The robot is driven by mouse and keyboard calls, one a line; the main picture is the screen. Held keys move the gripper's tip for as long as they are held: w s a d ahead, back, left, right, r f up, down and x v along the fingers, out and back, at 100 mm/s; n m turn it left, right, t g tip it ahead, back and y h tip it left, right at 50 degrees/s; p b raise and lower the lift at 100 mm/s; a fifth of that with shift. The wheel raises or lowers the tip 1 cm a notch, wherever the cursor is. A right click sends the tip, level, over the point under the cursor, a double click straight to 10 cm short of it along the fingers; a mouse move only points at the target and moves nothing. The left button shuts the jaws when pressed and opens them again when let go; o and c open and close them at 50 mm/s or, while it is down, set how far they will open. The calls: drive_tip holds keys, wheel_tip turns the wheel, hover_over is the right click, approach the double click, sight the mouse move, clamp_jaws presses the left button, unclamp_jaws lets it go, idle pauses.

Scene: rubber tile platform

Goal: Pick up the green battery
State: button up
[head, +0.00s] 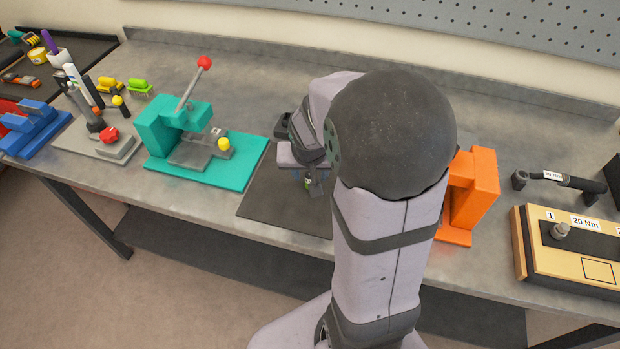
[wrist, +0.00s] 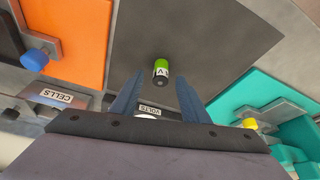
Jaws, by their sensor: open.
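The green battery (wrist: 161,72) shows in the wrist view on a dark mat (wrist: 215,35). It has a green end, a white label band and a black end. In the head view a small green part of it (head: 308,184) shows below my gripper, mostly hidden by the fingers. My gripper (head: 309,176) is open over the mat, with its blue fingers pointing down. In the wrist view the two fingers (wrist: 159,84) lie left and right of the battery, with gaps on both sides. I cannot tell how far above the mat the fingertips are.
A teal press (head: 180,125) with a red-knobbed lever stands left of the mat. An orange fixture (head: 472,190) stands to the right, partly behind my arm. A plate marked CELLS (wrist: 60,96) and a VOLTS label (wrist: 150,110) show near the fingers. A 20 Nm box (head: 570,255) is far right.

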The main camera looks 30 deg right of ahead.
sight(310, 177)
drive_tip(key=shift+x, duration=1.7)
clamp_jaws()
drive_tip(key=shift+r, duration=0.1)
wheel_tip(310, 177, up, 10)
